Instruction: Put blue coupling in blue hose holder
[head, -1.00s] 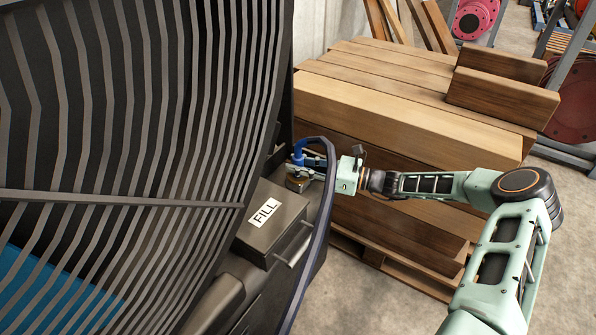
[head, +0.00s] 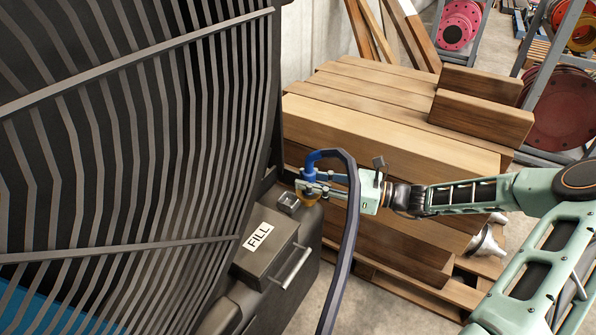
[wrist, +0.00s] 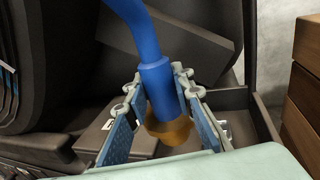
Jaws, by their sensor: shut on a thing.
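The blue coupling (head: 311,162) is a bent blue piece with a brass-coloured lower end (head: 307,198). A dark blue hose (head: 352,220) runs from it, arching in front of my gripper and down. My gripper (head: 310,186) is shut on the coupling, which is roughly upright. In the wrist view the coupling (wrist: 155,75) stands between the two fingers of my gripper (wrist: 160,92), brass end (wrist: 172,131) low between the pads. A small square metal fitting (head: 288,203) sits just left of the brass end, apart from it. I cannot pick out a blue hose holder.
A dark box marked FILL (head: 262,250) with a bar handle (head: 291,266) lies below the coupling. A slatted dark panel (head: 140,150) fills the left. Stacked timber (head: 400,140) on a pallet stands close behind and right of my gripper. Open floor shows at lower middle.

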